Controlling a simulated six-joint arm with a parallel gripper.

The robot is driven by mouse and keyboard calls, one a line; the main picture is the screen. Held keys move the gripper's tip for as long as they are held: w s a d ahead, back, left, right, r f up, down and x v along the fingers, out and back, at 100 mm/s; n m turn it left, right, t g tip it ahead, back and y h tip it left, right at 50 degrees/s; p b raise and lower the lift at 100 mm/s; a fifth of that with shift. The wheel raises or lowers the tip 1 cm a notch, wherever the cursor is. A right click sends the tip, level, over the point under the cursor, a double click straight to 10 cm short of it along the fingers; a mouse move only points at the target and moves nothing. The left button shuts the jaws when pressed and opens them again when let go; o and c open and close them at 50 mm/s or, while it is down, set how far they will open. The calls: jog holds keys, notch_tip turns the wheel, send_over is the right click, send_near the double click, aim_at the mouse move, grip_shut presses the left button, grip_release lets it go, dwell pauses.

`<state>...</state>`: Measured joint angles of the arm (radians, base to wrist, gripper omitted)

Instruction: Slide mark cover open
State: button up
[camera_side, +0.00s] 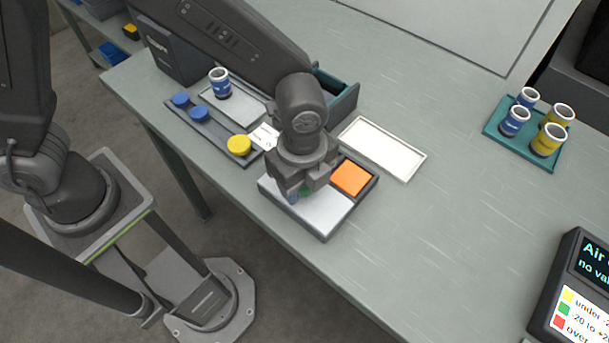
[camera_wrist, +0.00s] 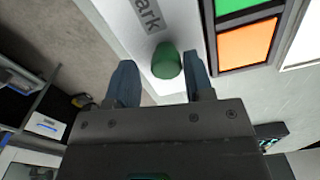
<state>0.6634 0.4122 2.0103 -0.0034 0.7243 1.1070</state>
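The mark cover (camera_side: 325,214) is a light grey plate on the left part of a dark-framed box. In the wrist view, the cover (camera_wrist: 119,22) carries a label ending in "ark". A green knob (camera_wrist: 167,60) stands on the cover, and a bit of it shows in the side view below my gripper. My gripper (camera_side: 297,195) is low over the box. In the wrist view, my gripper (camera_wrist: 160,78) is open, its blue fingers on either side of the knob. The right finger is close to it; a gap shows at the left. Contact cannot be told.
An orange pad (camera_side: 351,178) and a green pad (camera_wrist: 240,6) lie beside the cover. A white tray (camera_side: 408,176), a teal tray with several cups (camera_side: 493,132), a dark tray with round lids (camera_side: 176,117) and a display (camera_side: 572,292) surround the box. The table's front edge is close.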

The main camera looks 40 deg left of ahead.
jog(key=shift+o, duration=0.7)
jog(key=shift+w, duration=0.1)
jog(key=shift+r, duration=0.3)
notch_tip(320, 180, up, 13)
jog(key=shift+a+r, duration=0.1)
jog(key=shift+r, duration=0.05)
jog(key=s+a+r+n+t, duration=0.2)
jog(key=s+a+n, duration=0.1)
jog(key=a+n, duration=0.7)
jog(key=s+a+r+n+t, duration=0.2)
jog(key=s+a+n+t, duration=0.1)
jog(key=a+n, duration=0.7)
jog(key=s+a, duration=0.1)
jog(key=a, duration=0.1)
jog(key=shift+a+r+t, duration=0.25)
jog(key=shift+a+t, duration=0.05)
